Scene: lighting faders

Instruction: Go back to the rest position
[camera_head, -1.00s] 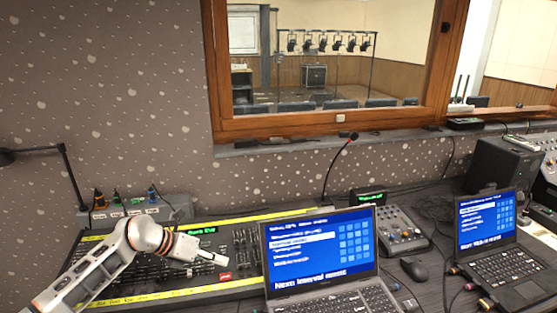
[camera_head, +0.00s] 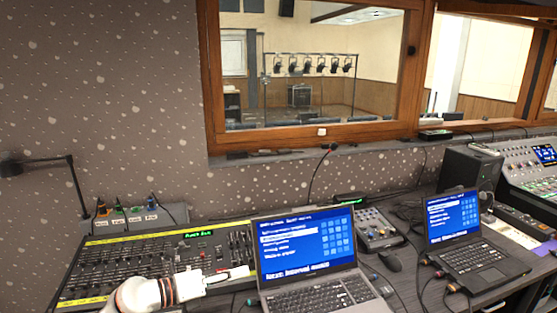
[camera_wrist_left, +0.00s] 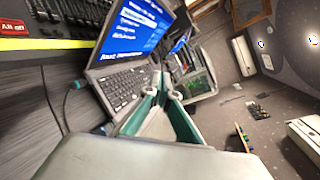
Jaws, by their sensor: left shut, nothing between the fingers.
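My left gripper (camera_head: 243,272) shows low in the head view, in front of the near edge of the lighting desk (camera_head: 140,262), pointing right toward the front laptop (camera_head: 308,262). In the left wrist view its fingers (camera_wrist_left: 173,97) are together with nothing between them. The wrist view shows the laptop (camera_wrist_left: 120,85) beside the fingers and a corner of the desk with a red button (camera_wrist_left: 14,28) at upper left. My arm hides part of the desk's front strip. My right gripper is in neither view.
A second laptop (camera_head: 465,240), a mouse (camera_head: 391,261) and a small mixer (camera_head: 376,230) stand to the right. A desk lamp (camera_head: 45,165) is at left, and a window (camera_head: 320,75) at the back. Cables run by the laptops.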

